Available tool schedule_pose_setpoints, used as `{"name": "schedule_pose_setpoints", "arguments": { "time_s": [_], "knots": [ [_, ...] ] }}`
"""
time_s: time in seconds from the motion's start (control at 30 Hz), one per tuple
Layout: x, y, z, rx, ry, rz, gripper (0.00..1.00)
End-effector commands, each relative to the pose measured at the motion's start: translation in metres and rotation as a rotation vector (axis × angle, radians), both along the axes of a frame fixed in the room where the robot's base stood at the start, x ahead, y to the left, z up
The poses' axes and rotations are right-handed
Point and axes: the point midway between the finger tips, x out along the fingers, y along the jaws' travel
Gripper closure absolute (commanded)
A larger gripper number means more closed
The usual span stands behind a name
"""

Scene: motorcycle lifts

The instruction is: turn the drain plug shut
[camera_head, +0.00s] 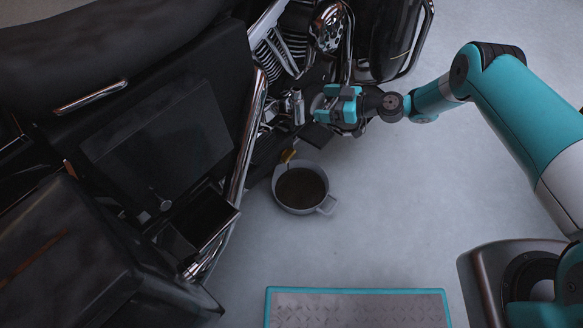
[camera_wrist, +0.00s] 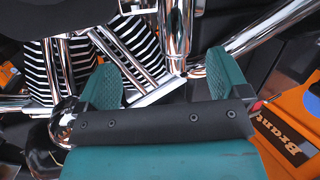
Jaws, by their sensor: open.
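My gripper (camera_head: 318,104) is at the lower side of the motorcycle (camera_head: 160,125), beside its chrome engine parts. In the wrist view its two teal fingers (camera_wrist: 165,80) are spread apart with nothing gripped between them. A chrome cylinder (camera_wrist: 174,32) and a chrome bar lie beyond the fingertips. I cannot make out the drain plug for sure in either view. A grey drain pan (camera_head: 327,206) with dark liquid stands on the floor below the gripper. A small orange-yellow piece (camera_head: 288,155) shows at the pan's upper rim.
An orange lift part lettered "Brant" (camera_wrist: 285,138) is at the right of the wrist view. Finned engine cylinders (camera_wrist: 130,42) and chrome pipes crowd around the gripper. A teal-edged metal plate (camera_head: 357,308) lies at the front. The grey floor right of the pan is clear.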

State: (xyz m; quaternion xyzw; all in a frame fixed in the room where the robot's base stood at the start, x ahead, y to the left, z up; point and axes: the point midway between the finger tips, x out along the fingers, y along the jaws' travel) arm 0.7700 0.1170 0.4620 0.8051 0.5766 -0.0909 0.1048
Motion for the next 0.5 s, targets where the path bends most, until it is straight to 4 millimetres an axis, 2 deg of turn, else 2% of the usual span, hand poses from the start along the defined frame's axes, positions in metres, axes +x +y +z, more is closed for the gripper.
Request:
{"name": "schedule_pose_setpoints", "arguments": {
  "time_s": [0.03,0.1,0.2,0.33,0.4,0.5],
  "knots": [
    [-0.011,-0.007,-0.062,0.029,-0.028,-0.027,0.06],
    [-0.025,-0.014,-0.114,0.064,-0.087,-0.067,0.06],
    [-0.051,-0.024,-0.176,0.103,-0.164,-0.129,0.06],
    [-0.084,-0.034,-0.231,0.133,-0.24,-0.202,0.06],
    [-0.098,-0.038,-0.248,0.141,-0.265,-0.232,0.06],
    [-0.11,-0.041,-0.261,0.148,-0.291,-0.259,0.06]
  ]
}}
